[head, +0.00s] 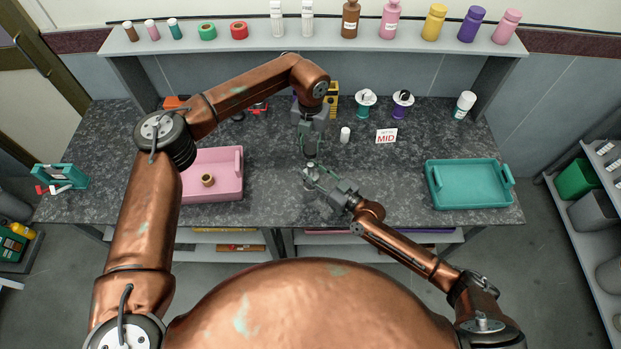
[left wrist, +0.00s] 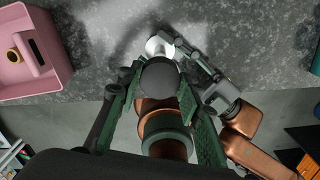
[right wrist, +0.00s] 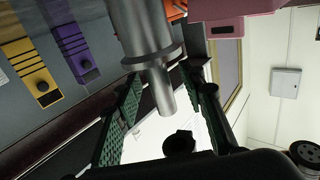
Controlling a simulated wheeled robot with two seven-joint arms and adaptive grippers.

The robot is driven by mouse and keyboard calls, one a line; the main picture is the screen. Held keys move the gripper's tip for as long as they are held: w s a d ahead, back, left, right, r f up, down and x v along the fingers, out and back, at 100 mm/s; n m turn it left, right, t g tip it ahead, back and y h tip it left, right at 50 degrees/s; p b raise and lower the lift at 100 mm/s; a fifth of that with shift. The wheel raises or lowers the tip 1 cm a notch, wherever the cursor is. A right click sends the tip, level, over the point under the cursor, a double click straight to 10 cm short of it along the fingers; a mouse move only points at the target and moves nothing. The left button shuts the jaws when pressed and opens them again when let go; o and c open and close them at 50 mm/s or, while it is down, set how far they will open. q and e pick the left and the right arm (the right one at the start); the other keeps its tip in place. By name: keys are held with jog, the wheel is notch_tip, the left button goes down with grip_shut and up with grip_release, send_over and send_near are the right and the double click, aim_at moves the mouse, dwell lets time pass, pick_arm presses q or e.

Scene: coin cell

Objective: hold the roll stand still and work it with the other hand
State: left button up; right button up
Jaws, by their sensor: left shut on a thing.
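The roll stand is mostly hidden between my grippers in the head view. In the right wrist view a grey metal stepped cylinder (right wrist: 145,40) with a collar and a thin rod shows, which seems to be part of it. My left gripper (head: 309,158) comes down from above; its fingers close around a dark round piece (left wrist: 159,77) in the left wrist view. My right gripper (head: 312,173) reaches in from the lower right. Its green-padded fingers (right wrist: 162,118) are apart, with the rod's end between them; I cannot tell whether they touch it.
A pink tray (head: 240,172) with a small brown roll (head: 208,180) lies left; a teal tray (head: 470,207) lies right. A small white container (head: 345,135), a MID sign (head: 386,136) and two spools (head: 366,104) stand behind. The counter between sign and teal tray is clear.

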dwell(0.3)
grip_shut()
dwell(0.3)
dwell(0.3)
